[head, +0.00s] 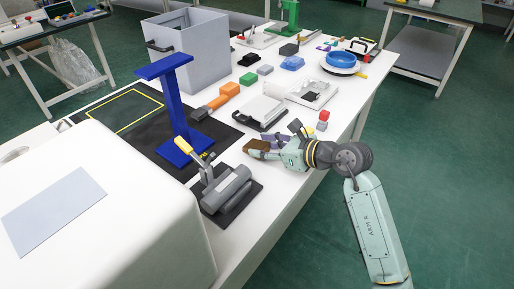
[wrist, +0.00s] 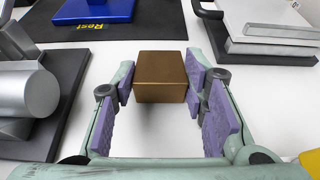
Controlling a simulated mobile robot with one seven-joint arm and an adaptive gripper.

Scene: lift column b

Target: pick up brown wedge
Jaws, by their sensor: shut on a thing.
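The brown wedge (wrist: 160,78) is between the fingertips of my gripper (wrist: 160,88) in the wrist view, looking like a brown block with a flat face towards the camera. The purple pads of both fingers close on its left and right sides. In the head view the wedge (head: 256,145) shows at the tip of my gripper (head: 268,149), over the white table near its front edge. My gripper is shut on it. I cannot tell whether the wedge touches the table.
A grey clamp device (head: 224,187) on a black base stands to the left, with a blue stand (head: 174,110) behind it. A grey-and-white device with a black handle (head: 262,112) lies behind my gripper. Orange, green and blue blocks lie farther back. White tabletop is bare around the wedge.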

